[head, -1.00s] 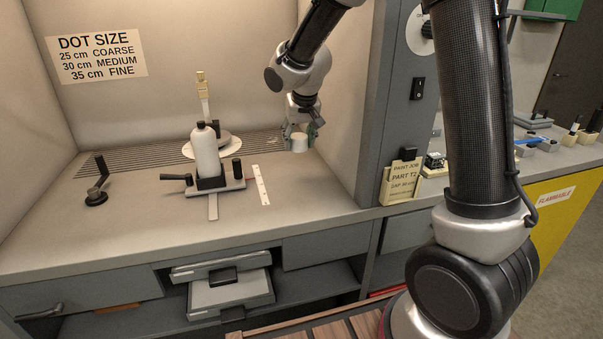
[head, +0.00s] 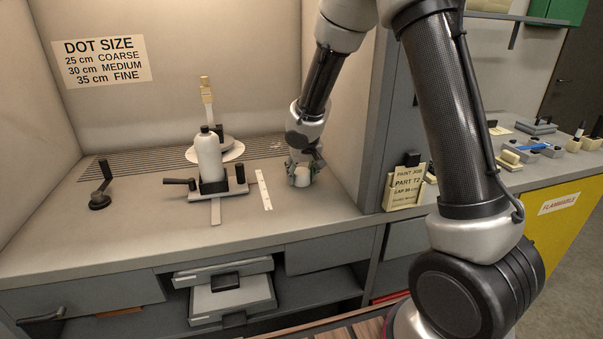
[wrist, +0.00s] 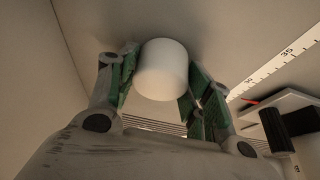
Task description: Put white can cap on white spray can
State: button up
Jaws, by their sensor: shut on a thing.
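The white can cap (wrist: 162,70) sits between the green-padded fingers of my gripper (wrist: 160,85) in the wrist view. In the head view my gripper (head: 303,176) is low over the booth floor, right of the ruler, and the cap is mostly hidden by its fingers. I cannot tell whether the cap touches the floor. The white spray can (head: 209,158) stands upright in a grey clamp fixture (head: 231,190), left of my gripper and apart from it. The can has a dark top.
A white ruler strip (head: 264,190) lies between the fixture and my gripper. A black crank (head: 101,188) is at left. The booth's right wall is close to my arm.

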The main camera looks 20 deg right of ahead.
jog(key=shift+f, duration=0.15)
jog(key=o, duration=0.7)
jog(key=v, duration=1.2)
jog(key=shift+s, duration=0.15)
